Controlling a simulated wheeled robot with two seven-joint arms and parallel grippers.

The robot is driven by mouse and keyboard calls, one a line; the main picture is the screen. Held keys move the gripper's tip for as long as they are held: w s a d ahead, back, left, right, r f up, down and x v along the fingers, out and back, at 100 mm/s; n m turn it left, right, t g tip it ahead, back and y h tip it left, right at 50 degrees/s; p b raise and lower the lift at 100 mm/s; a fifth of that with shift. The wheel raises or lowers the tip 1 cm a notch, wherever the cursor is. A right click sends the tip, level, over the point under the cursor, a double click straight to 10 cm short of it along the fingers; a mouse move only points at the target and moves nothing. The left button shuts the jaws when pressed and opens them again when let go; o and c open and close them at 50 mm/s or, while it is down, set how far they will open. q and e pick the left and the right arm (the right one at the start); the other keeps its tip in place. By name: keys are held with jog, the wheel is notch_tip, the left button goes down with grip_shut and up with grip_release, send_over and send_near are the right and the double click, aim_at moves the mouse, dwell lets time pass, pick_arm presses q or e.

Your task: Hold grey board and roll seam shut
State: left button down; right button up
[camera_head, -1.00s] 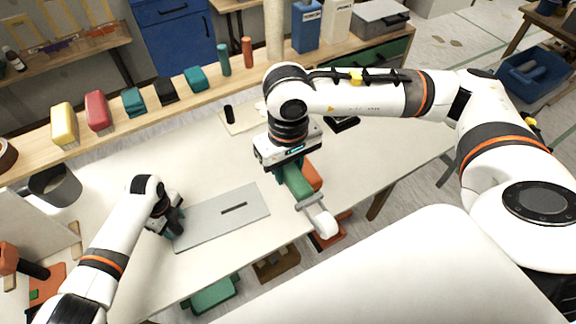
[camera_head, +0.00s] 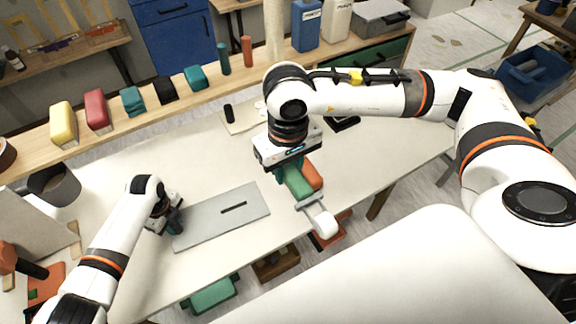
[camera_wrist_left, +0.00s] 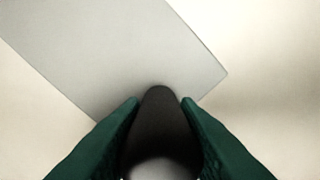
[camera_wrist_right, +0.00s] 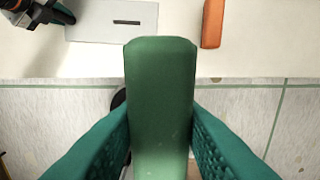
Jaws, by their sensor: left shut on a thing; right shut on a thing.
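The grey board (camera_head: 222,220) lies flat on the pale table, with a dark slot-like mark on it. My left gripper (camera_head: 175,226) is at the board's left end, shut on a dark rounded handle (camera_wrist_left: 158,125). In the left wrist view this handle stands over the grey board (camera_wrist_left: 130,60) near its corner; its contact with the board is hidden. My right gripper (camera_head: 290,172) is shut on the green handle (camera_wrist_right: 160,100) of a roller. The roller's white cylinder (camera_head: 322,222) points toward the table's front edge, right of the board and apart from it.
An orange block (camera_head: 313,176) lies beside the roller; it also shows in the right wrist view (camera_wrist_right: 212,25). A wooden shelf (camera_head: 110,142) with several coloured blocks runs along the back. A grey bin (camera_head: 55,186) stands at the left. The table's middle is clear.

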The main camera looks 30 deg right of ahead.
pick_arm(q)
jog(key=c, duration=1)
grip_release()
jog(key=shift+r, duration=0.15)
pick_arm(e)
jog(key=shift+r, duration=0.15)
pick_arm(q)
jog(key=shift+r+p, duration=0.8)
jog(key=shift+p, duration=0.05)
pick_arm(e)
jog(key=shift+r, duration=0.75)
pick_arm(q)
jog(key=shift+f, duration=0.2)
pick_arm(e)
jog(key=shift+f, duration=0.2)
pick_arm(q)
jog(key=shift+f+b, duration=0.8)
jog(key=shift+b, duration=0.15)
pick_arm(e)
jog(key=shift+f, duration=0.75)
